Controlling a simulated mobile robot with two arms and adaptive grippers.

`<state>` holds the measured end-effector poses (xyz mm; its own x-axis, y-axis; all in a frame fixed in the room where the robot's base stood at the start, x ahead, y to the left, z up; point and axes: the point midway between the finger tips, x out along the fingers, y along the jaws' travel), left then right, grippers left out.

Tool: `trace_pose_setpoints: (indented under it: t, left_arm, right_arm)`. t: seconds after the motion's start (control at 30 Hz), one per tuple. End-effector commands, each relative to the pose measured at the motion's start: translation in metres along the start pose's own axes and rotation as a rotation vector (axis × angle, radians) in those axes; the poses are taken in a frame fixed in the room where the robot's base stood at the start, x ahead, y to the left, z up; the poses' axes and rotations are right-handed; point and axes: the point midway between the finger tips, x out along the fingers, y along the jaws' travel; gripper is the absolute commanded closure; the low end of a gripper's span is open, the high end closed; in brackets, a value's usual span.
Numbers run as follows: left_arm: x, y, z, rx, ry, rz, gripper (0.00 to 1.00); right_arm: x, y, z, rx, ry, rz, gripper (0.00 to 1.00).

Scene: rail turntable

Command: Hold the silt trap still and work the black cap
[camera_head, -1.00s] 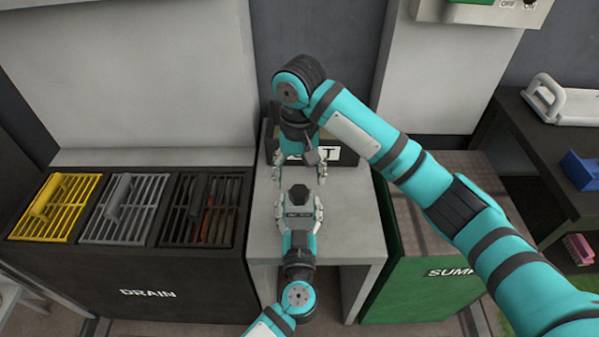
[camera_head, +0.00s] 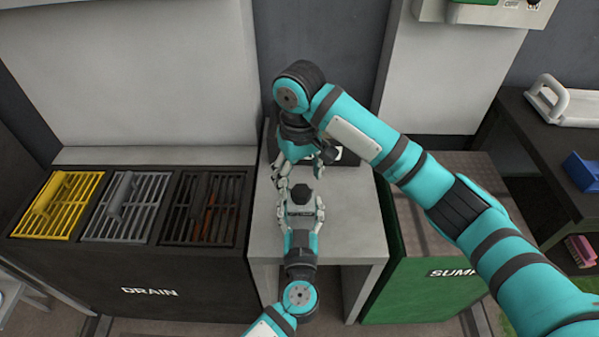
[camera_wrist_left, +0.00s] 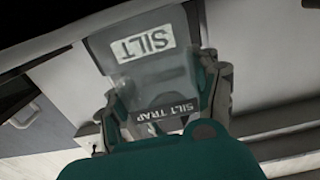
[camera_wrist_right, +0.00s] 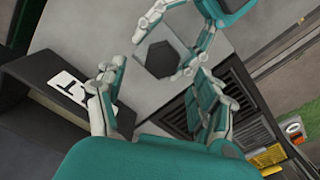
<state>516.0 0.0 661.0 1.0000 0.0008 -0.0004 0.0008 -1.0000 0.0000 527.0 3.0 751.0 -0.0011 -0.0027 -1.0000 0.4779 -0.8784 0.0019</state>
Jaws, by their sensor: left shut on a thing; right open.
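The silt trap (camera_wrist_left: 158,88) is a grey body with a dark label, in the middle of the left wrist view. My left gripper (camera_head: 301,207) comes from below and is shut on it, a finger on each side. The black cap (camera_head: 299,195) is six-sided and sits on top of the trap; it also shows in the right wrist view (camera_wrist_right: 161,60). My right gripper (camera_head: 301,172) reaches from behind, open and empty, just beyond the cap. In the right wrist view its fingers (camera_wrist_right: 150,75) are spread, the cap lying ahead between them.
The trap is over a grey stand (camera_head: 353,222). A dark holder with a SILT sign (camera_wrist_right: 72,92) is behind, partly hidden by my right arm in the head view. The drain cabinet (camera_head: 150,290) with grates is at left, the green sump box (camera_head: 425,270) at right.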

Motion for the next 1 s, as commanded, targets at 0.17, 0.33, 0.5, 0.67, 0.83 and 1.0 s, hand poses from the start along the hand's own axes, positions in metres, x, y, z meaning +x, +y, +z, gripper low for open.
trace_pose_setpoints:
  t: [0.17,0.33,0.5,0.67,0.83,1.0]
  left_arm:
    - [0.0,0.0,0.0,-0.001,0.0,0.001,0.96]
    - [0.0,0.0,0.0,-0.001,0.0,0.0,0.96]
    - [0.0,0.0,0.0,0.0,0.0,0.0,0.96]
    - [0.0,0.0,0.0,0.0,0.0,0.0,0.96]
    - [0.0,0.0,0.0,0.0,0.0,0.0,0.96]
    - [0.0,0.0,0.0,0.0,0.0,0.0,0.96]
  right_arm:
    - [0.011,0.0,0.0,0.001,0.0,0.0,0.31]
    - [0.022,0.0,0.0,0.001,-0.001,0.0,0.31]
    - [0.03,0.0,0.0,0.001,0.001,0.0,0.31]
    - [0.031,0.0,0.0,0.001,0.001,0.0,0.31]
    - [0.031,0.0,0.0,0.001,0.001,0.0,0.43]
    - [0.031,0.0,0.0,0.001,0.001,0.0,0.65]
